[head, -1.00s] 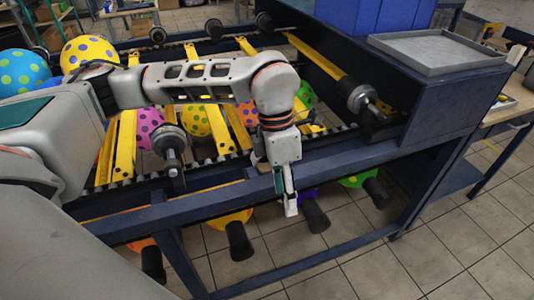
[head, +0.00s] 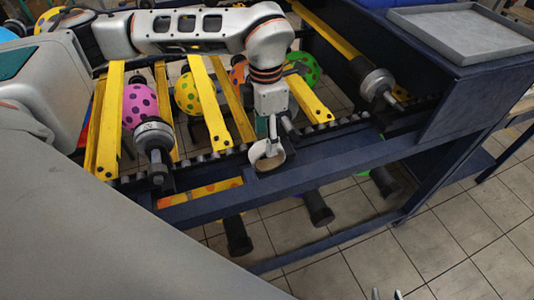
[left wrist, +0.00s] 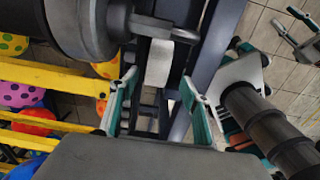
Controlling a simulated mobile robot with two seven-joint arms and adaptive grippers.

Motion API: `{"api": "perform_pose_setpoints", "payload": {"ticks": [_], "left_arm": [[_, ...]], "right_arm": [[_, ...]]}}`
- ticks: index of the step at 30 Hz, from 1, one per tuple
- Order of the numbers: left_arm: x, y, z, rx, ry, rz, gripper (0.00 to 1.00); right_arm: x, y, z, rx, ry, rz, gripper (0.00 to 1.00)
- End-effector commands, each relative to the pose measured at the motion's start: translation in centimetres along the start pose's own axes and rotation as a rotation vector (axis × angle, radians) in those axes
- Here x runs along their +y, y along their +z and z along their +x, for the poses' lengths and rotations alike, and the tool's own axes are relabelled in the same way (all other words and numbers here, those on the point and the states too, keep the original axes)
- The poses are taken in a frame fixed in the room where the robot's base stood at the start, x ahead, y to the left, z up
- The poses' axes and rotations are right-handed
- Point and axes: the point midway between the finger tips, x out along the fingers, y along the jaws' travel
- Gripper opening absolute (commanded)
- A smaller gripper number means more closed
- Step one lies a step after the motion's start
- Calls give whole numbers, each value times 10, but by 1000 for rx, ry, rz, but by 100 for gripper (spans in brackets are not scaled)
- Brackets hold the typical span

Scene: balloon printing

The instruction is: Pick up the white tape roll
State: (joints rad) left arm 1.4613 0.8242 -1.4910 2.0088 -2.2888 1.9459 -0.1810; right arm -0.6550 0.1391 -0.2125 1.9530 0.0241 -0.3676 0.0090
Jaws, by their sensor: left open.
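The white tape roll (head: 257,152) sits on the dark blue front rail of the machine, with a tan patch at its lower side. In the left wrist view the tape roll (left wrist: 158,63) shows as a white band just beyond and between the fingertips. My left gripper (head: 270,137) points down over the roll, and its fingers hide part of it. In the left wrist view the left gripper (left wrist: 158,88) is open, with teal-lined fingers apart. I cannot tell whether they touch the roll. My right gripper (head: 386,295) shows only its two fingertips, apart, at the bottom edge.
Black roller ends (head: 154,145) and (head: 378,86) stand at either side of the roll along the frame. Yellow bars (head: 209,105) and dotted balloons (head: 140,104) lie behind. A grey tray (head: 462,30) rests on the blue cabinet at right. Open tiled floor is in front.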

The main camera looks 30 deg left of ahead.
Motion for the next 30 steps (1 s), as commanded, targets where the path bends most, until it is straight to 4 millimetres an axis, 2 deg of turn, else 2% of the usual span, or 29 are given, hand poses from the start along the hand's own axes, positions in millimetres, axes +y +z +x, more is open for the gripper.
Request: {"api": "perform_pose_setpoints", "payload": {"ticks": [9,18,19,23,24,30], "left_arm": [[4,4,42,2,-3,1,47],[4,4,46,0,-1,1,47],[4,4,46,0,-1,1,42],[4,4,46,0,-1,1,8],[4,4,46,0,-1,1,4],[4,4,46,0,-1,1,4]], "right_arm": [[2,-9,0,13,3,-2,33],[3,-14,0,22,5,-2,33],[3,-14,0,22,5,-2,33],[3,-14,0,21,4,-2,33],[3,-13,0,21,4,-2,33],[3,-10,0,15,3,-2,33]]}}
